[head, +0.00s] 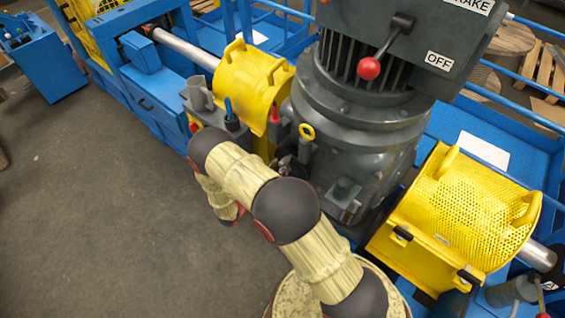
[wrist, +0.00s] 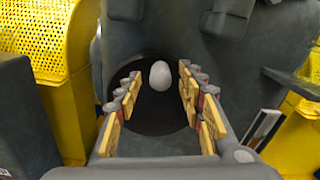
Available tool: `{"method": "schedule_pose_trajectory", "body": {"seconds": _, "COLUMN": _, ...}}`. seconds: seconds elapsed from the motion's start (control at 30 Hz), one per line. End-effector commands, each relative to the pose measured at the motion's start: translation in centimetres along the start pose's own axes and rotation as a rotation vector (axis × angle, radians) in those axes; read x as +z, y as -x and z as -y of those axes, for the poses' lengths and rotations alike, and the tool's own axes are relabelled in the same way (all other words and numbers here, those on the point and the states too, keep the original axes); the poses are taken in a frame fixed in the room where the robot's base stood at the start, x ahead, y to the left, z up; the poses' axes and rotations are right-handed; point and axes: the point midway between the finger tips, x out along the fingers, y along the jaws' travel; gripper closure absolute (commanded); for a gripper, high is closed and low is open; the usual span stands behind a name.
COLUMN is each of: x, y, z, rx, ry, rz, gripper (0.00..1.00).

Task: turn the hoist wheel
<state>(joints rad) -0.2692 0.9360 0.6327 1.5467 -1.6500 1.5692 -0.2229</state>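No hoist wheel can be picked out for certain. In the wrist view, a dark round disc or recess (wrist: 150,115) lies in front of a grey housing, with a pale egg-shaped knob (wrist: 160,75) near its upper part. My gripper (wrist: 160,88) is open, with one yellow-and-red finger on each side of the knob. Gaps show between the knob and both fingers; I cannot tell how far ahead of the fingertips it is. In the head view, my bent arm reaches toward the large grey motor (head: 345,150); my gripper cannot be made out there.
Yellow guards stand left (head: 250,85) and right (head: 460,210) of the motor on a blue frame (head: 155,95). A red-knobbed brake lever (head: 369,68) sits high, near an OFF label. A grey container (head: 197,95) stands by the left guard. Open floor (head: 100,200) lies at left.

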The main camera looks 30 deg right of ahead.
Motion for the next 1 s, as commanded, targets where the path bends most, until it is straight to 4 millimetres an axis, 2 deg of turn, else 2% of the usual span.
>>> {"method": "schedule_pose_trajectory", "body": {"seconds": 0.1, "x": -0.1, "y": -1.6, "z": 0.1, "rx": -0.003, "ry": 0.001, "rz": -0.001, "gripper": 0.61}}
{"method": "schedule_pose_trajectory", "body": {"seconds": 0.2, "x": -0.1, "y": -2.5, "z": 0.1, "rx": -0.001, "ry": 0.001, "rz": -0.001, "gripper": 0.61}}
{"method": "schedule_pose_trajectory", "body": {"seconds": 0.57, "x": 0.0, "y": -3.0, "z": 0.0, "rx": 0.000, "ry": 0.000, "rz": -0.001, "gripper": 0.61}}
{"method": "schedule_pose_trajectory", "body": {"seconds": 1.0, "x": 0.0, "y": -2.9, "z": 0.0, "rx": 0.000, "ry": 0.000, "rz": -0.001, "gripper": 0.86}}
